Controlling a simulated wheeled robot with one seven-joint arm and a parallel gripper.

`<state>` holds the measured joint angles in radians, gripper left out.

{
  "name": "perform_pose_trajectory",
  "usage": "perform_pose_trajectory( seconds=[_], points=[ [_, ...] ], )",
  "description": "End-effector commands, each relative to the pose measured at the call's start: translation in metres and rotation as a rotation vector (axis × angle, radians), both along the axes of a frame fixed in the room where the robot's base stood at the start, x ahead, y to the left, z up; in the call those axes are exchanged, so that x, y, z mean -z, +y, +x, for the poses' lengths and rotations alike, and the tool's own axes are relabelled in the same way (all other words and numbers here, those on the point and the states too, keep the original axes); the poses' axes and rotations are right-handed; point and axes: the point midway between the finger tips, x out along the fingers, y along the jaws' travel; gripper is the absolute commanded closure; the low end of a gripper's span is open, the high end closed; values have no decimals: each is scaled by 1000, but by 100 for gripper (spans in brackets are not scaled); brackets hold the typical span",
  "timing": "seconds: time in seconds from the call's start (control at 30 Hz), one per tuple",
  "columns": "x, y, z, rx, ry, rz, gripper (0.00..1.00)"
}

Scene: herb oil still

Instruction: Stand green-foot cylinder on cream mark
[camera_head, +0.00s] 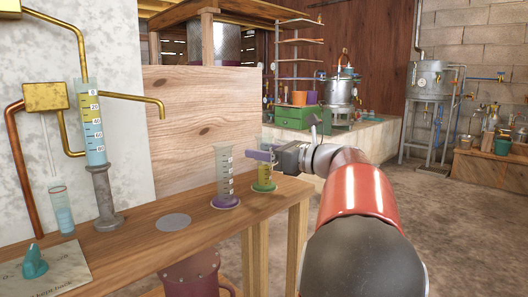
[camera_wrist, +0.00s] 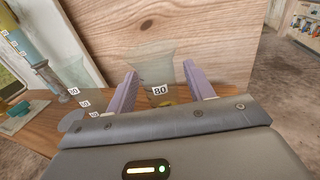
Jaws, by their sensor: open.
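The green-foot cylinder (camera_head: 265,178) is clear with yellow liquid and stands upright near the right end of the wooden shelf. My gripper (camera_head: 259,155) is at its upper part, with the lavender fingers open. In the wrist view the cylinder (camera_wrist: 159,88), with an 80 label, shows between the open fingers (camera_wrist: 159,69); I cannot tell whether they touch it. Its foot is hidden there.
A purple-foot cylinder (camera_head: 224,180) stands close to the left of the green-foot one. A wooden backboard (camera_head: 200,115) rises behind. Further left are a tall blue-filled cylinder on a grey stand (camera_head: 104,200), a small blue-filled tube (camera_head: 63,215) and a teal knob (camera_head: 34,262).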

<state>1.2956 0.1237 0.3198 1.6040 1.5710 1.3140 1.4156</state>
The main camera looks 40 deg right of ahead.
Motion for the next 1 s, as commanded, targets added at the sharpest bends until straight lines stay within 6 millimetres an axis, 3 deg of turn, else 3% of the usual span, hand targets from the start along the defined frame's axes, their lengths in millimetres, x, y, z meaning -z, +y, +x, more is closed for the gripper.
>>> perform_pose_trajectory(
  seconds=[0.13,0.27,0.7,1.0],
  points=[
    [-5,0,0,0,0,-1,47],
    [-4,-6,-15,3,1,-1,47],
    [-4,-35,-98,2,0,0,47],
    [-3,-40,-114,0,0,0,47]
  ],
)
